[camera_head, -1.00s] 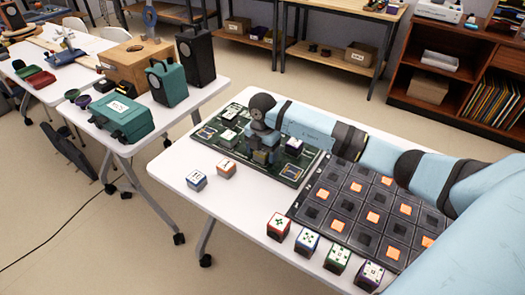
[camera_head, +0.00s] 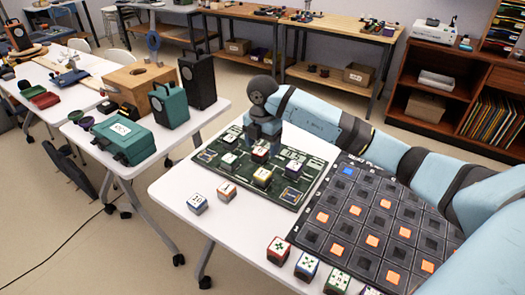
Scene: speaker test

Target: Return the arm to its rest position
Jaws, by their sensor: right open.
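My right gripper (camera_head: 264,135) is open and points down over the far part of the green circuit board (camera_head: 212,152). Another white-topped cube (camera_head: 262,176) stands on the board nearer to me, clear of the fingers. My right arm (camera_head: 315,118) comes in from the right, stretched over the table's far side. My left gripper is not in view.
A black grid panel (camera_head: 340,225) with orange lit cells and one blue cell lies beside the board. Several cubes (camera_head: 278,250) stand along its near edge, and two (camera_head: 197,204) stand left. A second table with a green case (camera_head: 122,140) and speakers (camera_head: 170,104) is at left.

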